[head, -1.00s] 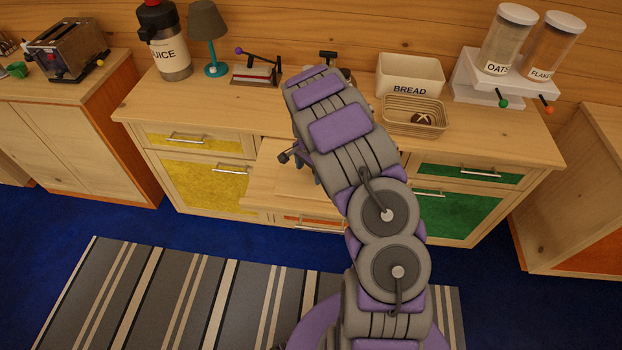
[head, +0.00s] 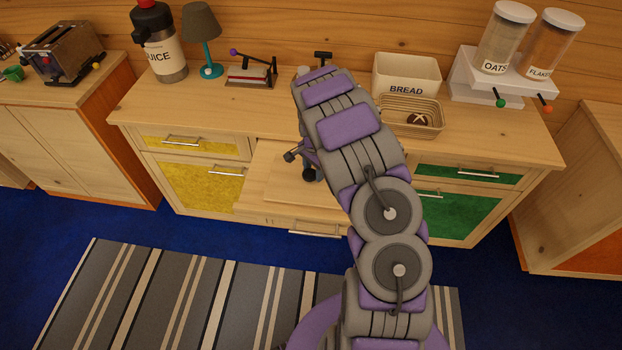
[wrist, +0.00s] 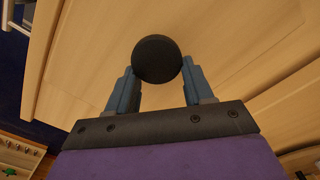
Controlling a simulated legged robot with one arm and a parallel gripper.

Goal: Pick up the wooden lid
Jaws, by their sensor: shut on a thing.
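The wooden lid (head: 288,190) is a pale flat board in the middle of the counter unit, between the yellow and green fronts. Its right part is hidden behind my arm in the head view. It fills much of the wrist view (wrist: 95,50), where its edges are hard to tell from the wood around it. A round black knob (wrist: 157,58) sits between the two blue-grey fingers of my gripper (wrist: 158,82). The fingers are shut on this knob, one on each side. In the head view my gripper (head: 308,166) is mostly hidden by the arm.
On the counter (head: 215,110) stand a juice dispenser (head: 163,60), a lamp (head: 205,30), a bread bin (head: 406,75), a basket (head: 388,113) and jars on a white stand (head: 490,75). A striped rug (head: 170,300) lies in front.

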